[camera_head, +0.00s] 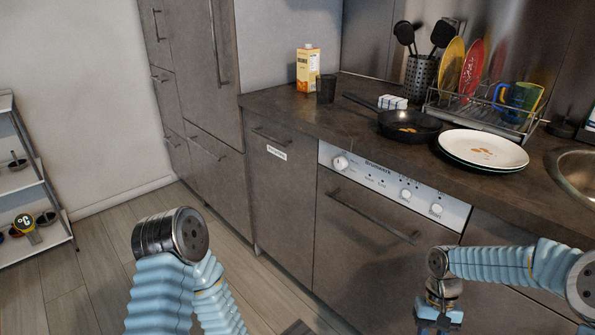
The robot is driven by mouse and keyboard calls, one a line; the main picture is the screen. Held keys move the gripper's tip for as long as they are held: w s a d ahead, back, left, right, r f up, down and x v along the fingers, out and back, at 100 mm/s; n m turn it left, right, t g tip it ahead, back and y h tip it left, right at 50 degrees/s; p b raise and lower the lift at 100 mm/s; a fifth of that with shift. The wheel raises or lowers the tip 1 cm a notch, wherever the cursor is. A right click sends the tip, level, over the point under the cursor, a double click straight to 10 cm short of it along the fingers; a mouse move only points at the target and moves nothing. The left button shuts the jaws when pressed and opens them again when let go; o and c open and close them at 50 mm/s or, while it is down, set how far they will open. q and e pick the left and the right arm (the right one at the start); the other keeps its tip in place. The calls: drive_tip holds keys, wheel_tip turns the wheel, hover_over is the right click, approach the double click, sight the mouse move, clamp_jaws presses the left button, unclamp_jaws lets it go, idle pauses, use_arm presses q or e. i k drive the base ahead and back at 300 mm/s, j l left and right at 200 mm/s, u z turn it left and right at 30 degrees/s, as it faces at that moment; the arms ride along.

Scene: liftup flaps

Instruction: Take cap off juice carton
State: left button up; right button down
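The juice carton (307,70) is a yellow and white box standing upright at the far left end of the dark counter. A small cap (308,46) sits on its top. My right gripper is at the bottom edge of the picture, low in front of the dishwasher and far from the carton; its fingers are cut off, so its opening does not show. My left arm rises at the bottom left over the floor, and its gripper is out of the picture. No gripper touches the carton.
A dark cup (326,89) stands just right of the carton. A black pan (409,125), stacked plates (483,148), a dish rack (480,117) and a sink (578,172) lie further right. A shelf (35,205) stands at the left. The floor between is clear.

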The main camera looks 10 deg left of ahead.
sight(307, 57)
drive_tip(key=j+u, duration=0.1)
drive_tip(key=u, duration=0.4)
drive_tip(key=i+u, duration=0.1)
drive_tip(key=u, duration=0.85)
drive_tip(key=i+j+u, duration=0.1)
drive_tip(key=i+u, duration=0.3)
drive_tip(key=i, duration=0.4)
drive_tip(key=i+j+z, duration=0.15)
drive_tip(key=i+z, duration=0.3)
drive_tip(key=i, duration=0.2)
